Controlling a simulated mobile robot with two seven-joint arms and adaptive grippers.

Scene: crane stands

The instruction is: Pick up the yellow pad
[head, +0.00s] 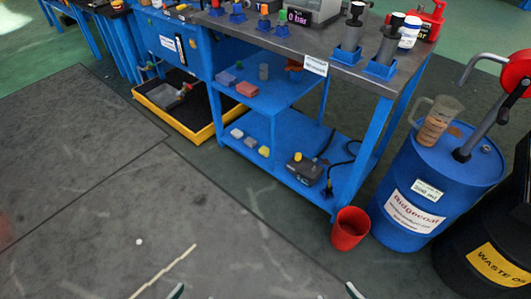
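A small yellow pad (264,151) lies on the lower shelf (285,128) of the blue workbench, near its front edge. At the bottom edge of the head view, a small tip of my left gripper (176,291) and a small tip of my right gripper (353,290) show. Both are well short of the bench and apart from the pad. The rest of each gripper is out of frame, so their opening cannot be told.
A dark device with a yellow knob (304,167) sits right of the pad. The middle shelf (275,95) hangs above. A red bin (350,229) and blue drum (435,190) stand at right; a yellow-rimmed tray (205,134) lies left. The floor in front is mostly clear.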

